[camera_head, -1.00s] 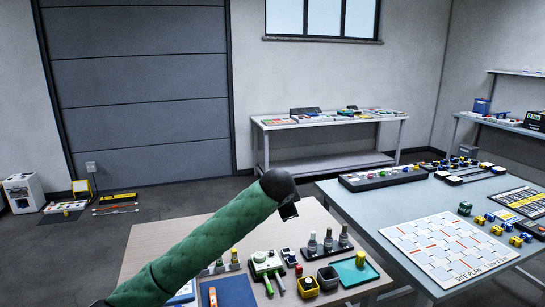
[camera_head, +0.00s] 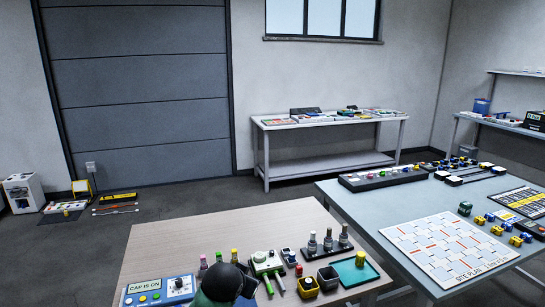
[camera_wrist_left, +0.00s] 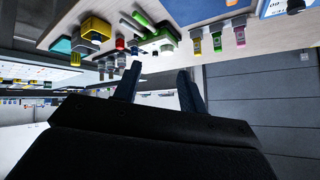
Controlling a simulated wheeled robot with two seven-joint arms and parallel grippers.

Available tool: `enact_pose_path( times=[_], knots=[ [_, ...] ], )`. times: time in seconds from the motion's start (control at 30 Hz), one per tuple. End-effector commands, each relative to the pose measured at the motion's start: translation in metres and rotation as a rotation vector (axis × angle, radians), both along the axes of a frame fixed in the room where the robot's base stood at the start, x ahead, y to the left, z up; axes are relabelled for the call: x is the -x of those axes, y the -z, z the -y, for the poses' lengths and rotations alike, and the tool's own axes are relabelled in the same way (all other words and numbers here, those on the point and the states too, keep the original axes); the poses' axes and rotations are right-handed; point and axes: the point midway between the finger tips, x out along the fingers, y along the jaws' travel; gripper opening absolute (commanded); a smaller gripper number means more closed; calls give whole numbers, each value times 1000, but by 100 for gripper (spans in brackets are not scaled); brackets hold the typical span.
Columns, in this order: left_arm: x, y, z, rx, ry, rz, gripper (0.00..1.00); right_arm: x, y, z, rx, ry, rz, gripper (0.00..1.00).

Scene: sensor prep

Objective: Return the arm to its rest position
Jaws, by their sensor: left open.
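My left gripper shows in the left wrist view (camera_wrist_left: 158,88), with two dark fingers apart and nothing between them. In the head view only a dark and green part of my left arm shows at the bottom edge, in front of the wooden table (camera_head: 190,235); the fingers cannot be made out there. In the left wrist view the table items lie beyond the fingers, towards the top. My right gripper is in neither view.
A grey table (camera_head: 375,215) with a site plan (camera_head: 448,248) stands at right.

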Motion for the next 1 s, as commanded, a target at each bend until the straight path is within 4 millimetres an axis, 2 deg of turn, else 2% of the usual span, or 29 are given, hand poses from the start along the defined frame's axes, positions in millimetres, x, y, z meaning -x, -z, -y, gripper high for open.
enact_pose_path(
  times=[0.03, 0.3, 0.57, 0.8, 1.0],
  knots=[
    [12, 16, -7, 10, -17, -23, 42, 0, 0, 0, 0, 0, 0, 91],
    [75, 91, -41, 48, -104, -149, 42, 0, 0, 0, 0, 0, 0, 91],
    [150, 167, -66, 74, -170, -298, 42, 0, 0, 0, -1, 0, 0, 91],
    [233, 238, -80, 79, -219, -458, 42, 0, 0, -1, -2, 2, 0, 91],
    [312, 287, -79, 77, -235, -592, 42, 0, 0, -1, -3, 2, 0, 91]
  ],
)
